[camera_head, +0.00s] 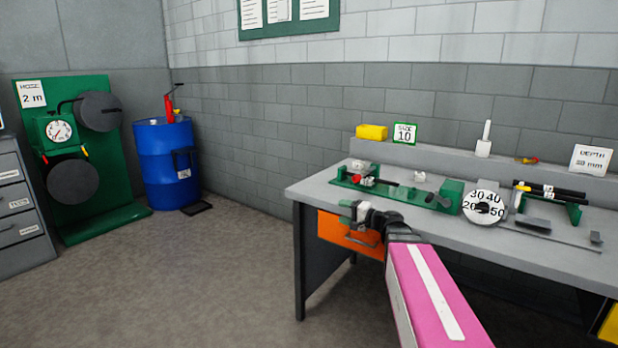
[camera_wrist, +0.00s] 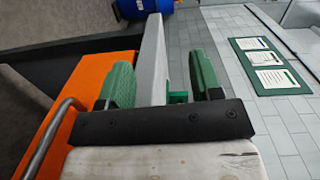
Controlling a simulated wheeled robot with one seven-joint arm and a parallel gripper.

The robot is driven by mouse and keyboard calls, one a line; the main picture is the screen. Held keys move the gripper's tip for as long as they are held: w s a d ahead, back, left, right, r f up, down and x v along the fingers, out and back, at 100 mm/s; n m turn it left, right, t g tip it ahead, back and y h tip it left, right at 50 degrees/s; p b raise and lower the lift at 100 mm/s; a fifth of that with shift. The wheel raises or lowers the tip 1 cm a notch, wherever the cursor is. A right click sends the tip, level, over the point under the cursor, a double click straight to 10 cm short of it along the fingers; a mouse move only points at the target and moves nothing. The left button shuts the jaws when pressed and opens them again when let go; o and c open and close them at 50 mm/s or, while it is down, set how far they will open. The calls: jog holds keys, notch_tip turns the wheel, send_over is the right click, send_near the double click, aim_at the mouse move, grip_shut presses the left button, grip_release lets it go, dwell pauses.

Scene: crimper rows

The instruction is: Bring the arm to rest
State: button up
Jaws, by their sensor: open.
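My gripper (camera_head: 352,211) is at the front edge of the grey workbench (camera_head: 310,189), in front of the orange drawer, in the head view. In the wrist view my gripper (camera_wrist: 160,85) shows two green fingers spread apart with nothing held between them. The bench's edge shows beyond and between the fingers there. My pink and white arm reaches up to it from the bottom of the head view.
An orange drawer (camera_head: 345,236) with a metal handle is close by my gripper. A green crimping fixture (camera_head: 400,190) and a round dial (camera_head: 484,204) stand on the bench. A blue drum (camera_head: 166,160) stands at the back left. The floor left of the bench is clear.

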jog(key=s+a+f+n+g+h, duration=0.25)
jog(key=s+f+g, duration=0.2)
jog(key=f, duration=0.35)
jog(key=s+d+f+n+g+h, duration=0.2)
jog(key=s+d+f+h, duration=0.2)
jog(key=s+f+h, duration=0.2)
jog(key=s+d+f+n+g+h, duration=0.1)
jog(key=s+d+f+g+h, duration=0.2)
jog(key=s+f+h, duration=0.3)
notch_tip(320, 180, down, 5)
jog(key=shift+s+d+r+n, duration=0.2)
jog(key=shift+s+d+n, duration=0.15)
jog(key=shift+s+d, duration=0.7)
jog(key=shift+s+a, duration=0.15)
jog(key=shift+a, duration=0.05)
